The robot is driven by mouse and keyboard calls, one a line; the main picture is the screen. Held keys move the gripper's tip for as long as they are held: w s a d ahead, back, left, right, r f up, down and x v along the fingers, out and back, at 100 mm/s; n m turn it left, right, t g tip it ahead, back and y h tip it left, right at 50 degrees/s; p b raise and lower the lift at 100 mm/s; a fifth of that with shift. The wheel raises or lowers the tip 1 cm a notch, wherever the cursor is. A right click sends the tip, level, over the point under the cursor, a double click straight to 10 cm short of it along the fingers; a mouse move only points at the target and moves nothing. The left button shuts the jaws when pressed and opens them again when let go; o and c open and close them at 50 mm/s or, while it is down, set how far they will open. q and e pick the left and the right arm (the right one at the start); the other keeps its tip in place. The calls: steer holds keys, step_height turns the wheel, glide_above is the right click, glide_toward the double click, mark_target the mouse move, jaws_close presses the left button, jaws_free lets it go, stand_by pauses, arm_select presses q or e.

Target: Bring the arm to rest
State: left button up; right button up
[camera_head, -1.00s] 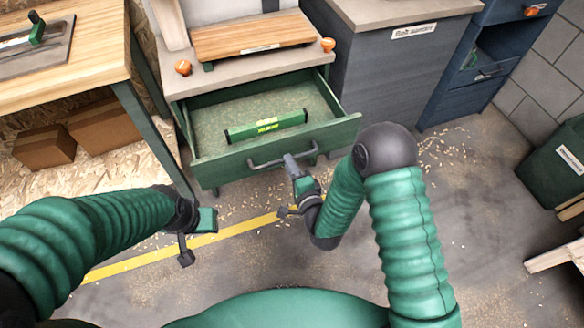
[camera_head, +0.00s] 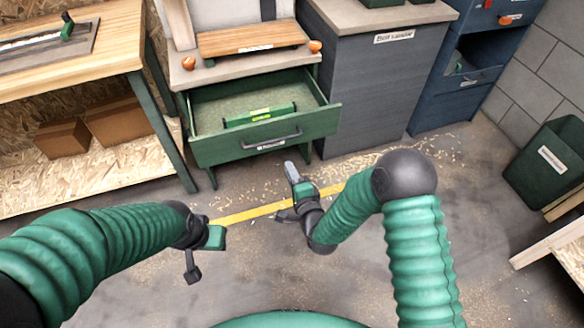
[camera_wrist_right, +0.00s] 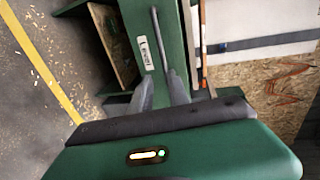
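My right gripper (camera_head: 290,190) is in front of the open green drawer (camera_head: 265,147), below its handle (camera_head: 271,141) in the head view and apart from it. Its two fingers are spread and empty in the right wrist view (camera_wrist_right: 160,92), with the drawer front (camera_wrist_right: 146,45) and handle (camera_wrist_right: 164,45) beyond them. My left gripper (camera_head: 204,250) hangs at lower left over the floor; its fingertips do not show clearly. A green level (camera_head: 260,115) lies inside the drawer.
A wooden board (camera_head: 254,40) sits on top of the drawer cabinet. A wooden workbench (camera_head: 75,50) stands at left, a grey cabinet (camera_head: 385,85) and a dark green bin (camera_head: 548,165) at right. The floor (camera_head: 265,275) between is open, with scattered shavings.

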steer(key=shift+r, duration=0.15)
steer(key=s+d+r+n+g+h, duration=0.25)
steer(key=s+d+n+g, duration=0.35)
steer(key=d+n, duration=0.3)
steer(key=s+d+r+n+g+h, duration=0.1)
steer(key=s+d+r+n+g, duration=0.15)
steer(key=s+d, duration=0.5)
steer(key=s+d+r+n+g+h, duration=0.1)
steer(key=s+d+n+g+h, duration=0.25)
steer(key=s, duration=0.75)
step_height(320, 180, up, 19)
steer(key=d+m+y+p, duration=0.1)
steer(key=p, duration=1.9)
steer(key=shift+w+y+p, duration=0.3)
